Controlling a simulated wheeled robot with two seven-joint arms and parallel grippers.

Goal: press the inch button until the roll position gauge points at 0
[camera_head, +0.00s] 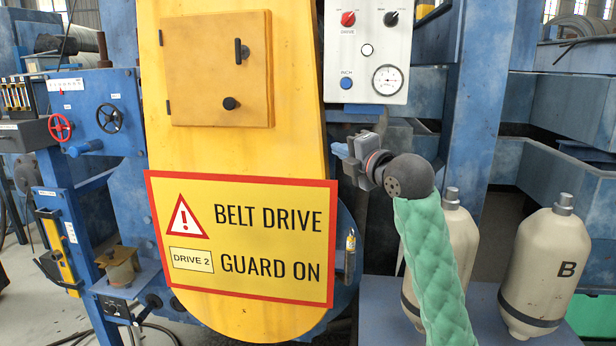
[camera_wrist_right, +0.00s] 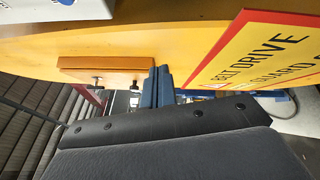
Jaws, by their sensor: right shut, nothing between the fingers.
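The inch button (camera_head: 347,82) is a small round blue button under the label INCH on a light grey control panel (camera_head: 362,100). The roll position gauge (camera_head: 387,80) is a round white dial to the right of it. Its needle is too small to read surely. My right gripper (camera_head: 341,152) is shut and empty, below the panel and apart from the button, in front of the yellow guard's right edge. Its closed blue fingers (camera_wrist_right: 158,86) show in the right wrist view. A pale panel corner (camera_wrist_right: 55,10) shows there at the top left. My left gripper is not in view.
The panel also has a red knob (camera_head: 348,18) and a black knob (camera_head: 391,18). The yellow belt guard (camera_head: 230,150) with a warning sign (camera_head: 240,237) stands at the left. Cream bottles (camera_head: 545,265) stand at the right. Open space lies between gripper and panel.

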